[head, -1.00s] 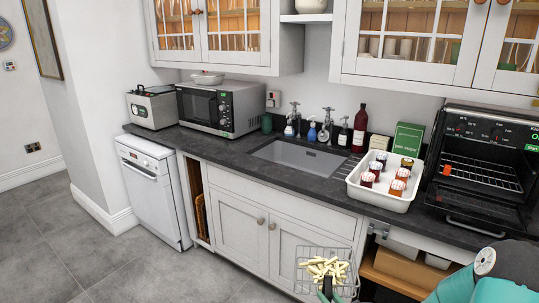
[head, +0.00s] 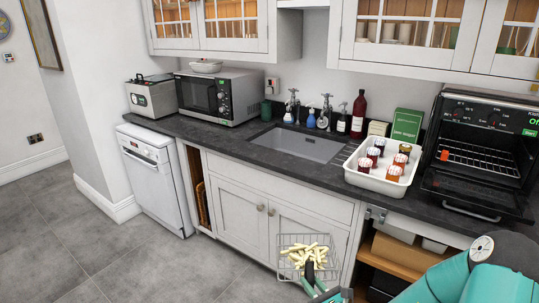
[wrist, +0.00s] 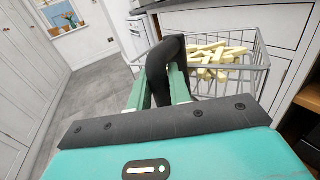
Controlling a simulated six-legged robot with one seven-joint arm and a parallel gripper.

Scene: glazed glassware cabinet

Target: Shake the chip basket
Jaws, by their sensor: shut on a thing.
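The chip basket (head: 293,262) is a wire basket holding a heap of pale yellow chips (head: 308,258). It hangs in the air in front of the white base cabinet doors, below the worktop. My gripper (head: 312,281) is shut on the basket's black handle, at the near side of the basket. In the wrist view the fingers (wrist: 165,88) clasp the dark curved handle (wrist: 160,62). The wire basket (wrist: 255,62) with the chips (wrist: 215,58) shows beyond it, to the right. The fingertips are partly hidden by the handle.
A metal fryer-like box (head: 150,93) stands at the worktop's far left, beside a microwave (head: 218,96). The sink (head: 300,143) is in the middle. A white tray (head: 372,181) of jars and an open oven (head: 478,150) are at right. Grey floor at left is clear.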

